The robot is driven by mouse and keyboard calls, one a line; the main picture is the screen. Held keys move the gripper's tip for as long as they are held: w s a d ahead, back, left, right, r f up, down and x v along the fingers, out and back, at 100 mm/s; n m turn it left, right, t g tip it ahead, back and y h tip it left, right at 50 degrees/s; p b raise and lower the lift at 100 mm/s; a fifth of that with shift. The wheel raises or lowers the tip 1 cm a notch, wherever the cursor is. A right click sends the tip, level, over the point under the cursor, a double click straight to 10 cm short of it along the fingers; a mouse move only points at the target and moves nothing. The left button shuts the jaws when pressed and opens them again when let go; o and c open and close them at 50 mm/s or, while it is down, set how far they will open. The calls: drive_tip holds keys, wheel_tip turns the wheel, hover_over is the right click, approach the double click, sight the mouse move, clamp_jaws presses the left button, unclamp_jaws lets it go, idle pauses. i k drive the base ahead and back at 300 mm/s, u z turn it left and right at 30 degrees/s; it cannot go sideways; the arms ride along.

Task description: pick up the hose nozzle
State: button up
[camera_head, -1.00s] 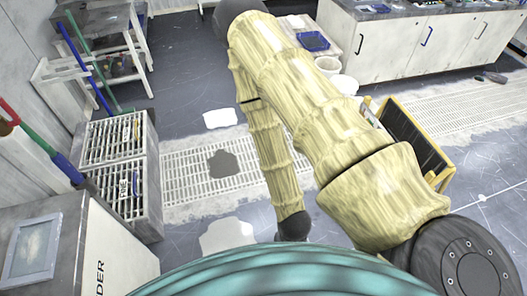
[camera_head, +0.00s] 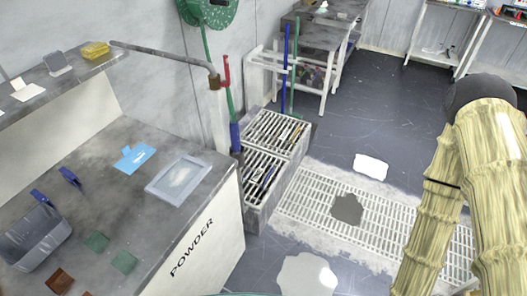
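A long piece with a red top (camera_head: 226,70), a green middle and a blue lower part (camera_head: 235,136) stands upright beside the wall, left of the slatted crates. The blue part may be the hose nozzle, but I cannot tell for sure. A green hose reel (camera_head: 208,10) hangs on the wall above, with green hose hanging down from it. A grey pipe (camera_head: 165,58) with a brown fitting ends close to the red part. My yellowish arm is at the right edge, well away from these. My gripper is out of view.
A powder counter (camera_head: 203,255) fills the left, with a grey framed tray (camera_head: 179,179), a grey bin (camera_head: 34,238) and coloured pads. Slatted crates (camera_head: 272,133) stand beside it. A white bench (camera_head: 323,55) is behind. Floor with a grating (camera_head: 300,198) lies open in the middle.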

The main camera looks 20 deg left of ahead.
sight(234, 128)
drive_tip(key=u, duration=1.5)
drive_tip(key=k, duration=0.8)
drive_tip(key=z, duration=0.1)
drive_tip(key=i, duration=0.35)
